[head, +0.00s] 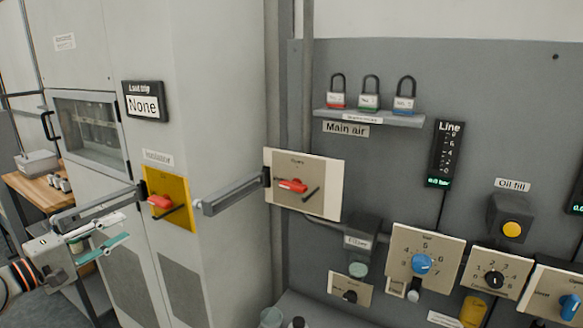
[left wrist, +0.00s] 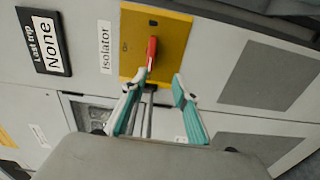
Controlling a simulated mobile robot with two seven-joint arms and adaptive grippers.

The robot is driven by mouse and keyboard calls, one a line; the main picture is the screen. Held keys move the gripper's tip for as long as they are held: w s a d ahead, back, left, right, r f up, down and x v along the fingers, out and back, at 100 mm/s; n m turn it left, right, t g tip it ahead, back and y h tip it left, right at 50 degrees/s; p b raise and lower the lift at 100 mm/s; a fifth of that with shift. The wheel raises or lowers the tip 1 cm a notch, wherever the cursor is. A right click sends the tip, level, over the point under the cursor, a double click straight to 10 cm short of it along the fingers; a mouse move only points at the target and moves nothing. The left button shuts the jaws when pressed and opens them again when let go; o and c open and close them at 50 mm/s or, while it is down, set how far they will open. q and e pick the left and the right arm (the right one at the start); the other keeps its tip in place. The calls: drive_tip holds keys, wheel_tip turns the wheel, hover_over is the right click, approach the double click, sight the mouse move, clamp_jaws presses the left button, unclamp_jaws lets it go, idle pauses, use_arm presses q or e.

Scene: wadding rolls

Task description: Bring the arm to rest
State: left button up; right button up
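My left gripper (head: 125,226) comes in from the left and is open, with teal finger pads apart and nothing between them. It stands in front of the grey cabinet, short of the yellow isolator plate (head: 178,216) with its red handle (head: 160,202). In the left wrist view, the open fingertips (left wrist: 161,78) point at the yellow plate (left wrist: 170,28). The red handle (left wrist: 152,52) shows just beyond the left fingertip there; contact cannot be told for sure, but the head view shows a gap. My right gripper is not in view.
Grey bars (head: 230,194) stick out beside the isolator and the red-handled panel (head: 330,185). A lock shelf (head: 370,118) and several dial panels (head: 424,258) fill the right wall. A wooden bench (head: 40,190) stands at left.

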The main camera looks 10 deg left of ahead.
use_arm(q)
drive_tip(key=s+d+f+m+g+y, duration=0.1)
drive_tip(key=s+d+f+m, duration=0.2)
drive_tip(key=f, duration=0.7)
drive_tip(key=s+d+f+m+g+y, duration=0.15)
drive_tip(key=s+d+f, duration=0.25)
drive_tip(key=f, duration=0.6)
drive_tip(key=s+d+f+m+g, duration=0.1)
drive_tip(key=s+d+f+m, duration=0.2)
drive_tip(key=f, duration=0.7)
drive_tip(key=s+d+f+m+g, duration=0.1)
drive_tip(key=s+d+f+m, duration=0.4)
drive_tip(key=d, duration=0.4)
drive_tip(key=s+d+f+m+g+y, duration=0.1)
drive_tip(key=s+d+f+m, duration=0.4)
drive_tip(key=s+d, duration=0.3)
drive_tip(key=shift+s+d+f, duration=0.2)
drive_tip(key=shift+d+f, duration=0.4)
drive_tip(key=shift+d, duration=0.05)
